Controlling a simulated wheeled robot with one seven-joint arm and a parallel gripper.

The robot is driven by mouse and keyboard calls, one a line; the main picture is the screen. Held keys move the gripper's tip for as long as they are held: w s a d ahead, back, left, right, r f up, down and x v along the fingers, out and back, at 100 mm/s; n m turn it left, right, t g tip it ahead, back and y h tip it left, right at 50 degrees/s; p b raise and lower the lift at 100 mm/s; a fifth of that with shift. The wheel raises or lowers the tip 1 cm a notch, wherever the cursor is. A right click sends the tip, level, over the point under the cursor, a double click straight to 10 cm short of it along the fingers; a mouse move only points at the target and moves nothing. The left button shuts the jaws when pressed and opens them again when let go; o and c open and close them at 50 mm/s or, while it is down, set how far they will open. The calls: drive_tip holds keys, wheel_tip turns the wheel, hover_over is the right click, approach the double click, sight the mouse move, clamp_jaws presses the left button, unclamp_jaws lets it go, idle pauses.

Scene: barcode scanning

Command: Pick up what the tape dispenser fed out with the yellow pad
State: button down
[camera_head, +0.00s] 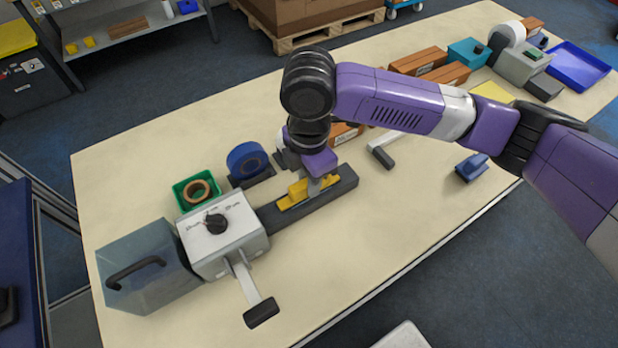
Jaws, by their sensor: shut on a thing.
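The tape dispenser (216,238) is a pale box with a black dial on top, a lever in front and a clear cover at its left. A dark, low bed (343,187) runs from it to the right. My gripper (312,192) points down over this bed, shut on the yellow pad (295,197). The pad is low, at or just above the bed; I cannot tell whether it touches. Any tape under the pad is hidden or too dark to tell from the bed. The fingertips are small and partly covered by my wrist.
A blue tape roll (247,160) and a green bin (190,190) stand behind the bed. A grey T-shaped handle (382,157) and a blue block (471,167) lie to the right. Brown boxes (418,60) stand farther back. The front table strip is mostly clear.

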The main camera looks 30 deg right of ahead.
drive_tip(key=shift+r+p, duration=2.5)
drive_tip(key=shift+r, duration=0.85)
